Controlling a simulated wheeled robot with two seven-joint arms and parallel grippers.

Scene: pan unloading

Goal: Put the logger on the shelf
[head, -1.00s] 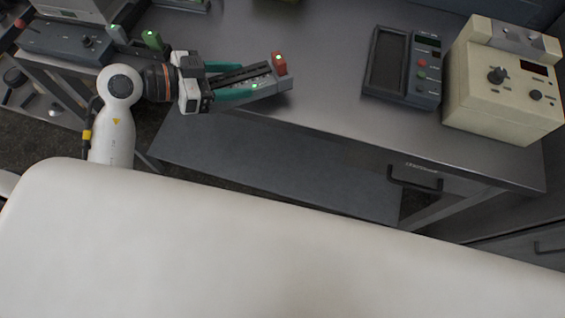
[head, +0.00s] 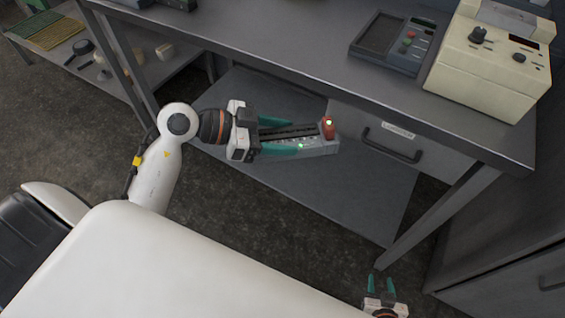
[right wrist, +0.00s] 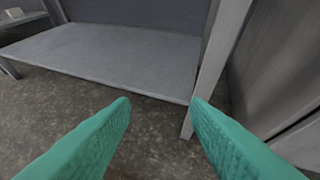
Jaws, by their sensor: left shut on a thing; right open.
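The logger (head: 318,147), a long grey device with a slotted top, a red block and green lights, is held out level in the head view. My left gripper (head: 288,136) is shut on its near end, with teal fingers along both sides. The shelf (head: 340,198) is the grey lower board under the workbench. The logger overlaps it in the picture, and its height above it is hard to tell. The shelf also shows in the right wrist view (right wrist: 110,55). My right gripper (head: 383,284) is open and empty, low near the bench leg; its fingers fill the right wrist view (right wrist: 162,108).
The bench top (head: 290,50) overhangs the shelf. A drawer with a black handle (head: 391,146) hangs under it, right of the logger. A bench leg (head: 437,215) stands at the shelf's right end. A cream instrument (head: 490,60) and a dark meter (head: 393,42) sit on top.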

